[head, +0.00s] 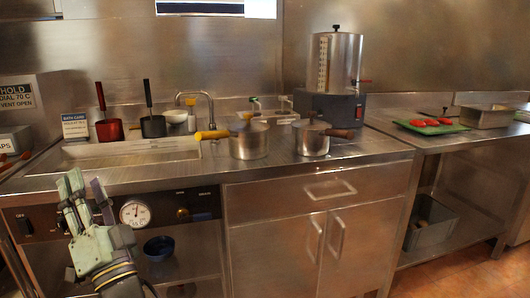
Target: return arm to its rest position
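My gripper (85,186) is at the lower left of the head view, in front of the counter's front panel. Its greenish-grey fingers point up. A gap shows between the fingertips, so it looks open, and nothing shows between them. My forearm comes up from the bottom edge below it. The gripper appears clear of the counter, though its exact distance from the panel is hard to tell.
The steel counter (190,178) holds a saucepan with a yellow handle (249,141), a lidded pot (312,139) and a boiler (336,62). A dial (135,212) and blue bowl (159,247) are near my gripper. A green tray (455,128) lies right.

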